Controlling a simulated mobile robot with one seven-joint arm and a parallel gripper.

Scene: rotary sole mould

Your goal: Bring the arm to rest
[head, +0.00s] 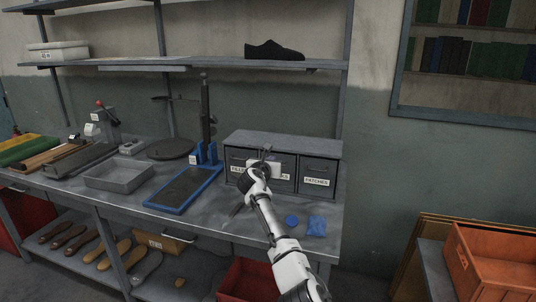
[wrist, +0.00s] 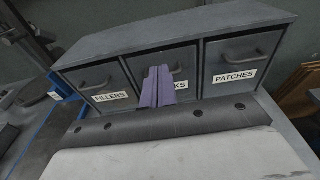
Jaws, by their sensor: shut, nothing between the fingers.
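My arm reaches up from the lower right in the head view, and my gripper (head: 266,155) is in front of the grey three-drawer cabinet (head: 290,139). In the wrist view my gripper (wrist: 157,72) shows as two purple fingers pressed together, empty. They overlap the middle drawer (wrist: 184,68) and hide part of its label, leaving "KS" readable. Whether they touch the drawer front I cannot tell. The drawers marked FILLERS (wrist: 92,78) and PATCHES (wrist: 240,57) are on either side, and all three look closed.
A blue-framed tray (head: 183,190) and a blue stand (head: 207,152) are left of the cabinet on the bench. A blue round lid (head: 291,220) and a blue packet (head: 316,226) lie near the front right. An orange crate (head: 490,262) stands at far right.

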